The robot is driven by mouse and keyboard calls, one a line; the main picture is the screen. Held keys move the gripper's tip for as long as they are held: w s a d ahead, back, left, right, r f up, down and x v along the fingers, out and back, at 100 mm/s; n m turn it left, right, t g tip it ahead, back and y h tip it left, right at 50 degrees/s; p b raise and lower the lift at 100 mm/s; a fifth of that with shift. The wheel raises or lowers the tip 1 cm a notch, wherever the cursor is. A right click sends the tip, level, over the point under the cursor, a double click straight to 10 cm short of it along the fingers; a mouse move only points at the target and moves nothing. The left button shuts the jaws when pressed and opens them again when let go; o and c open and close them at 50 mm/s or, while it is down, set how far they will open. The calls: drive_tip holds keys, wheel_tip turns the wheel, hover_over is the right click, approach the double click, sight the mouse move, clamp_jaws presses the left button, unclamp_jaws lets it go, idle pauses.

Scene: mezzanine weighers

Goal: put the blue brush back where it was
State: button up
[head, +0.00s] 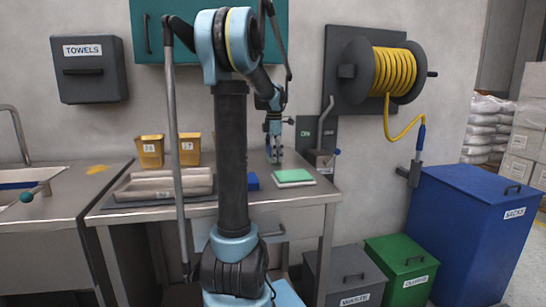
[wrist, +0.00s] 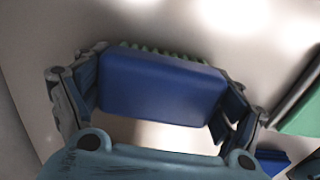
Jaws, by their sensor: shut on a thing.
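My gripper (wrist: 160,100) is shut on the blue brush (wrist: 160,85), with one finger on each side of its blue block. Green bristles show along the brush's far edge in the wrist view. In the head view my gripper (head: 274,152) is above the back of the steel table (head: 272,218), fingers pointing down. The held brush is hard to make out there.
A blue item (head: 251,181) lies on the table, partly behind my arm, beside a green-and-white pad (head: 293,178). A grey tray (head: 160,187) and two yellow bins (head: 150,150) stand to the left. A hose reel (head: 385,72) hangs at right.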

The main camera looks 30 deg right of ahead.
drive_tip(key=shift+f, duration=0.1)
drive_tip(key=o, duration=0.9)
drive_tip(key=shift+c, duration=0.2)
drive_tip(key=shift+r, duration=3.9)
